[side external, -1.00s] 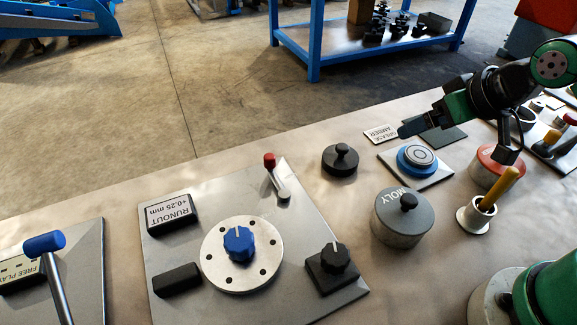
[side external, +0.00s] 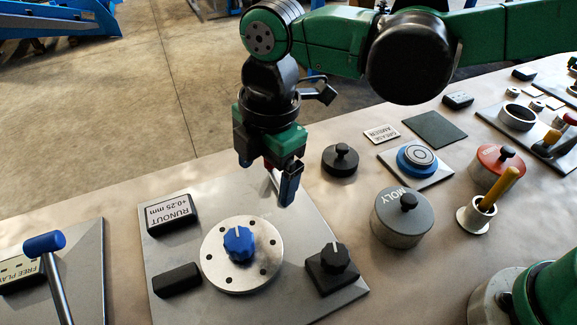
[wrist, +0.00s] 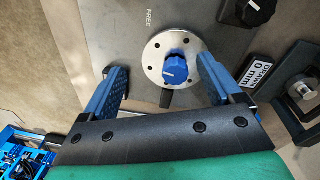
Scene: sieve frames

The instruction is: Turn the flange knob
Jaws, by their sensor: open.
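The blue flange knob (side external: 238,243) with a white pointer line sits at the centre of a round silver flange (side external: 214,268) with several dark holes. My gripper (side external: 281,185) points down above the far right part of the plate, apart from the knob. In the wrist view, the knob (wrist: 176,69) and flange (wrist: 156,47) show between my two blue fingers, and my gripper (wrist: 162,66) is open and empty. The fingers hide most of the red-tipped toggle in the side view.
On the same plate are a RUNOUT display (side external: 172,210), a black block (side external: 177,280) and a black knob (side external: 332,260). A lever with a blue handle (side external: 44,243) rises at left. To the right stand a grey MOLY pot (side external: 400,222) and a black-knobbed lid (side external: 341,160).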

